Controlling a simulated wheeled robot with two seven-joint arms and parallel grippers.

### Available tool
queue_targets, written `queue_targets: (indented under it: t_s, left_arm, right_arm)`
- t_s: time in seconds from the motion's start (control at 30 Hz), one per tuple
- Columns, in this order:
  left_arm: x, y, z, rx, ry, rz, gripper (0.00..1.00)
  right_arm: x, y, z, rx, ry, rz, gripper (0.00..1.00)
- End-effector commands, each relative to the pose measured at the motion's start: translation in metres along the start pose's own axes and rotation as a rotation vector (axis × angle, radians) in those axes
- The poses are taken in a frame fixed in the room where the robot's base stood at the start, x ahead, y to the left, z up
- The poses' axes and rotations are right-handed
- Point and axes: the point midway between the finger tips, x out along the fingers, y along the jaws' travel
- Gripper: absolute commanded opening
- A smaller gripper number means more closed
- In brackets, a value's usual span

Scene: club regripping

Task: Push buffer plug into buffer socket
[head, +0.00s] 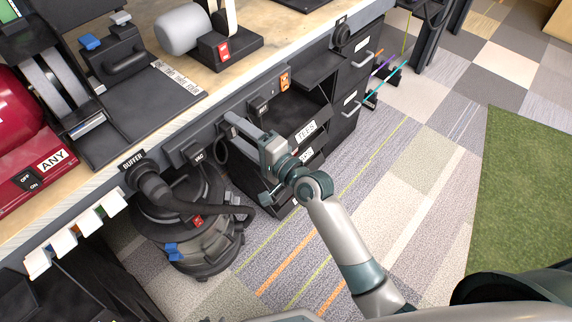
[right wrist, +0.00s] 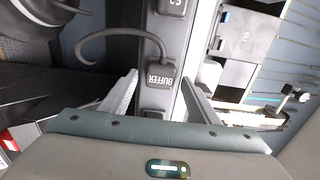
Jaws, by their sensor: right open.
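The buffer plug (right wrist: 160,76), a black block with a white BUFFER label, shows at the grey strip along the bench edge. A dark cord curves away from it to the left. My right gripper (right wrist: 157,92) is open, with one finger on each side of the strip and the plug between and just beyond the fingertips. I cannot tell whether the fingers touch it or how deep it sits. In the head view my right gripper (head: 231,124) is at the bench's front edge and hides the plug. The buffer socket is not clearly visible. My left gripper is not in view.
A VAC plug (head: 196,153) sits on the strip left of my right gripper. A dark vacuum (head: 195,245) with a hose stands below. Drawers and shelves (head: 345,100) stand to the right. The carpet at right is open.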

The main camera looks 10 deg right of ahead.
Motion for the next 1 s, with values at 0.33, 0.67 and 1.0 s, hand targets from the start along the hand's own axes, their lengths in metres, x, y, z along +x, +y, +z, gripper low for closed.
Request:
queue_targets:
  t_s: [0.33, 0.67, 1.0]
  left_arm:
    - [0.007, 0.003, -0.001, 0.002, 0.028, 0.003, 0.32]
    - [0.009, -0.003, 0.008, -0.002, -0.025, -0.003, 0.32]
    - [0.009, -0.008, 0.017, -0.005, -0.074, -0.008, 0.32]
  right_arm:
    - [-0.048, 0.002, 0.000, -0.002, 0.000, 0.002, 0.56]
    - [-0.116, 0.002, 0.000, -0.002, 0.000, 0.002, 0.56]
    - [-0.166, 0.001, 0.000, -0.001, 0.000, 0.001, 0.56]
